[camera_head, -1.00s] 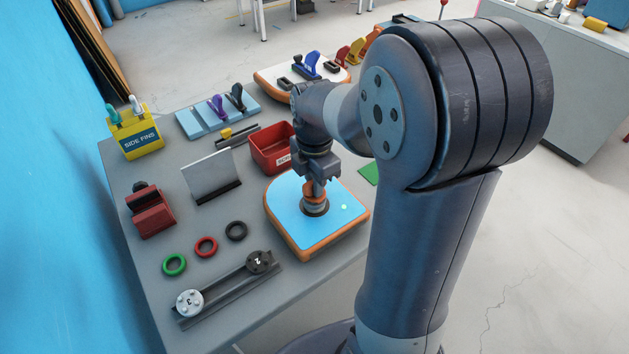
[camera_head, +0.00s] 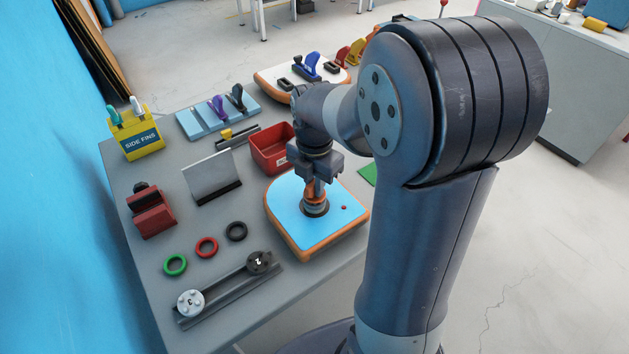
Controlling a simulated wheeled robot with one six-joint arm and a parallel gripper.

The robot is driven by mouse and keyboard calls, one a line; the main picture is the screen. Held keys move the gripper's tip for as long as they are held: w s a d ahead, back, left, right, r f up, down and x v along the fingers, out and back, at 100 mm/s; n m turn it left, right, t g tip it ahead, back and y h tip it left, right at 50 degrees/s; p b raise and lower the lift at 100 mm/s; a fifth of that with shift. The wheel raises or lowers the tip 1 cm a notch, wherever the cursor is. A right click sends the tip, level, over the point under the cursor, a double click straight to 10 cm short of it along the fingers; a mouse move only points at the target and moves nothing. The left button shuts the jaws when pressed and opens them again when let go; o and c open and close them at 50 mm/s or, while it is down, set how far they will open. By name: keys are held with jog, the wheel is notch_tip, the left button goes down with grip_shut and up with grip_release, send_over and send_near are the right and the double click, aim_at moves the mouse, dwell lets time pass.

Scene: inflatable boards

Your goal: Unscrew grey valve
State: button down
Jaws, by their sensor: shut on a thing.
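The blue-topped inflatable board (camera_head: 285,215) with orange sides lies on the table near its right edge. The grey valve (camera_head: 315,209) sits in a dark round fitting on the board's top. My gripper (camera_head: 315,190) points straight down over it and is shut on it. The fingers and an orange part between them hide much of the valve, so I cannot tell how far it is turned. A small red dot (camera_head: 344,208) shows on the board to the right of the valve.
A red bin (camera_head: 270,152) stands just behind the board. Green, red and black rings (camera_head: 206,247) lie to its left. A dark rail with two round caps (camera_head: 225,285) lies in front. A yellow side-fins box (camera_head: 136,138) stands at the back left.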

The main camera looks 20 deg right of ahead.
jog(key=shift+n, duration=1.8)
jog(key=shift+n+p, duration=0.4)
jog(key=shift+n, duration=1.3)
jog(key=c, duration=1.3)
grip_release()
jog(key=shift+c, duration=0.2)
